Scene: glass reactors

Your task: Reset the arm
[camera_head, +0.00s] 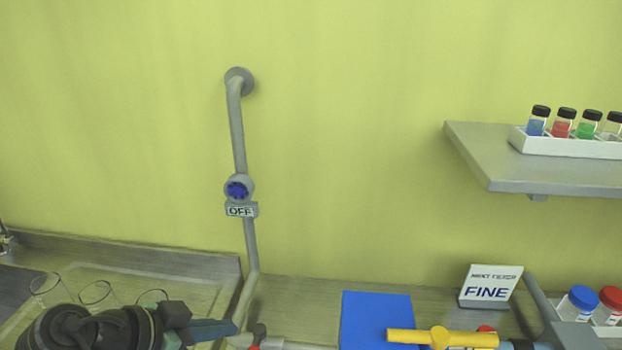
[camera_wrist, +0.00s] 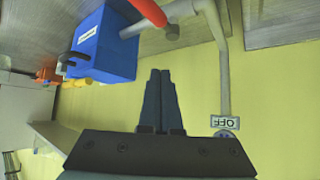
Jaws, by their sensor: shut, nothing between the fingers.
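My gripper (camera_wrist: 160,98) shows in the middle of the wrist view, its two dark fingers together with nothing between them. In the head view my dark arm reaches in at the bottom left, and the blue-grey gripper end (camera_head: 213,329) points right, near the foot of the grey wall pipe (camera_head: 237,130). The wrist view is turned upside down, with the yellow wall behind the fingers. The fingers appear apart from the pipe and from the blue box (camera_wrist: 104,47) there.
The pipe carries a blue valve knob (camera_head: 237,188) and an OFF sign (camera_head: 241,210). Clear glasses (camera_head: 97,293) stand beside my arm. A blue box (camera_head: 376,318), a yellow handle (camera_head: 440,338) and a FINE sign (camera_head: 489,288) are to the right. A shelf (camera_head: 500,165) holds vials.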

